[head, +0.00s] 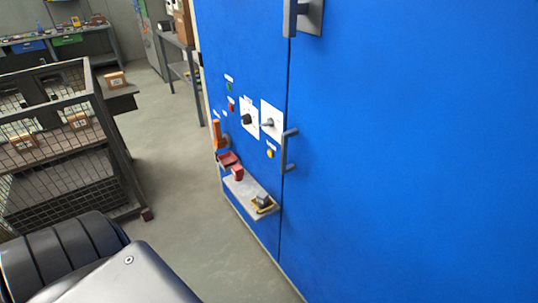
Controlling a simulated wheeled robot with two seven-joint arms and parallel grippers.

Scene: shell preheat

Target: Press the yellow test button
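The yellow test button (270,154) is a small round button on the front of the large blue cabinet (400,150). A small white label is above the button. Nothing covers the button. Neither of my grippers is in view. A dark part of my own body fills the lower left corner.
A small grey shelf (241,188) juts out below the button, with a red item (237,173) and a grey and yellow item (263,203) on it. A mesh cage cart (65,150) holding boxes stands at left. Bare floor (185,200) lies between cart and cabinet.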

